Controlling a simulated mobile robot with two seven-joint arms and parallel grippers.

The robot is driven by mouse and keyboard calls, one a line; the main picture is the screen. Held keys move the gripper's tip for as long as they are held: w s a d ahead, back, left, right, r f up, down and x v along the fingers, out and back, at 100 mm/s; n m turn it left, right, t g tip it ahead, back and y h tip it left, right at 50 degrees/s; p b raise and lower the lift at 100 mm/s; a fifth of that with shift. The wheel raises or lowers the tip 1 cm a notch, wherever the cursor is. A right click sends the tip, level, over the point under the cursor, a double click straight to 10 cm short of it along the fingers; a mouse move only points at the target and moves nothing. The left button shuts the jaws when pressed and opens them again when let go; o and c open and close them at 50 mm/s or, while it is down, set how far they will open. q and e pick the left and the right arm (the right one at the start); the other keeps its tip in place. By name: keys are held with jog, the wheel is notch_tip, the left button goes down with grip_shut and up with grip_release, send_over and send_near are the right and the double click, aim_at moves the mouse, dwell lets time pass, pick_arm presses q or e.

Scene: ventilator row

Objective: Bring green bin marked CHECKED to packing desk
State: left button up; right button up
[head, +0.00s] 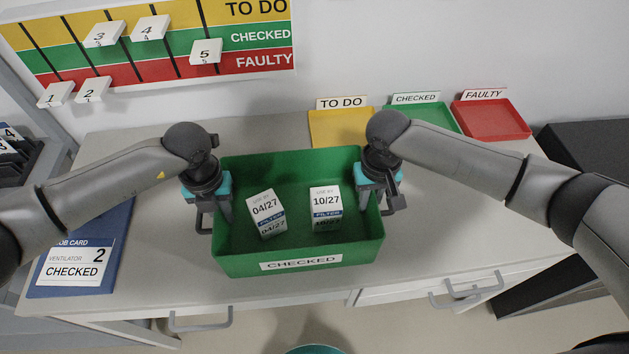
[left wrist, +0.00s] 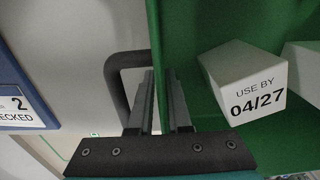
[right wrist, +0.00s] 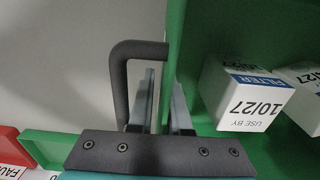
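The green bin (head: 300,264) marked CHECKED is in the middle of the head view, upright over the light grey desk (head: 120,240). Whether it touches the desktop is hard to tell. It holds two white filter boxes, dated 04/27 (head: 267,211) and 10/27 (head: 325,205). My left gripper (head: 214,212) is at the bin's left wall (left wrist: 155,40), one finger on each side, shut on it. My right gripper (head: 378,200) is likewise shut on the right wall (right wrist: 176,40). A dark loop handle shows outside each wall, in the left wrist view (left wrist: 112,80) and right wrist view (right wrist: 119,80).
Yellow TO DO (head: 335,128), green CHECKED (head: 436,116) and red FAULTY (head: 490,120) trays stand at the back. A blue job card board (head: 112,235) lies left. A status board (head: 150,45) hangs on the wall. Dark units flank the desk. Desktop right of the bin is clear.

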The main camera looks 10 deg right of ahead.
pick_arm(q)
jog(key=shift+o, duration=1.2)
pick_arm(e)
jog(key=shift+o, duration=1.2)
pick_arm(q)
jog(key=shift+r, duration=0.1)
pick_arm(e)
jog(key=shift+a, duration=0.1)
pick_arm(q)
notch_tip(320, 180, up, 12)
jog(key=shift+d+f, duration=0.1)
jog(key=shift+f, duration=0.1)
jog(key=shift+r, duration=0.15)
pick_arm(e)
jog(key=shift+r, duration=0.2)
notch_tip(320, 180, up, 12)
jog(key=shift+f, duration=0.15)
